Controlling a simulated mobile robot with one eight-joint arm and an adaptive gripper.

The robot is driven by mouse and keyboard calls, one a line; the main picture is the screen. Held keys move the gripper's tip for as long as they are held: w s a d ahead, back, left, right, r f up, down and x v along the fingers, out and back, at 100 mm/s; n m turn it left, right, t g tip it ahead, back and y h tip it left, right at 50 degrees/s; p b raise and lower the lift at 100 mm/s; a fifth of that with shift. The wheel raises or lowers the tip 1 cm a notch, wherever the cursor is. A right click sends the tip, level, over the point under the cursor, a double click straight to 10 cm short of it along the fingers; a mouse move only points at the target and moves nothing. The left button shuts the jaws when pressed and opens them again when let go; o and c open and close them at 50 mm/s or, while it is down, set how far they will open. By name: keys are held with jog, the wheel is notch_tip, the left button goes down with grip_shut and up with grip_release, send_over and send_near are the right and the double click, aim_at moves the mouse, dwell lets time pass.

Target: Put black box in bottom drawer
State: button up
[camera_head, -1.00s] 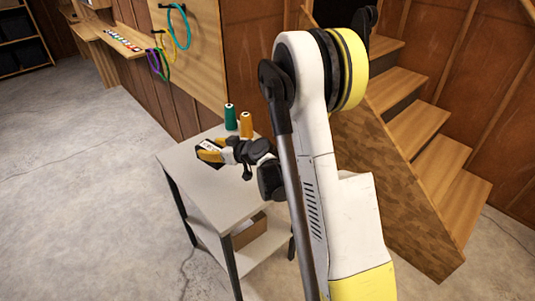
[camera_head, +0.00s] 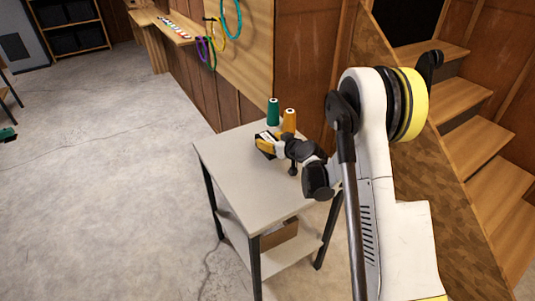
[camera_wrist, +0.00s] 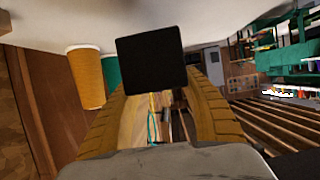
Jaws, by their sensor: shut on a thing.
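The black box (camera_wrist: 152,60) is between the yellow fingers of my gripper (camera_wrist: 155,95) in the wrist view, and the gripper is shut on it. In the head view the black box (camera_head: 262,150) shows at the fingertips of my gripper (camera_head: 268,144), close to the top of the small table (camera_head: 232,185). I cannot tell whether the box touches the tabletop. I cannot make out any bottom drawer for certain in these views.
A brown box (camera_head: 277,236) sits on the table's lower shelf. Wooden stairs (camera_head: 470,150) rise at right. Open concrete floor (camera_head: 100,190) lies left.

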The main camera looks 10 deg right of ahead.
jog(key=shift+w+a+f, duration=0.35)
jog(key=shift+w+f, duration=0.1)
notch_tip(320, 180, down, 4)
jog(key=shift+r+b, duration=0.1)
jog(key=shift+b, duration=1.15)
jog(key=shift+r, duration=0.1)
jog(key=o, duration=1.2)
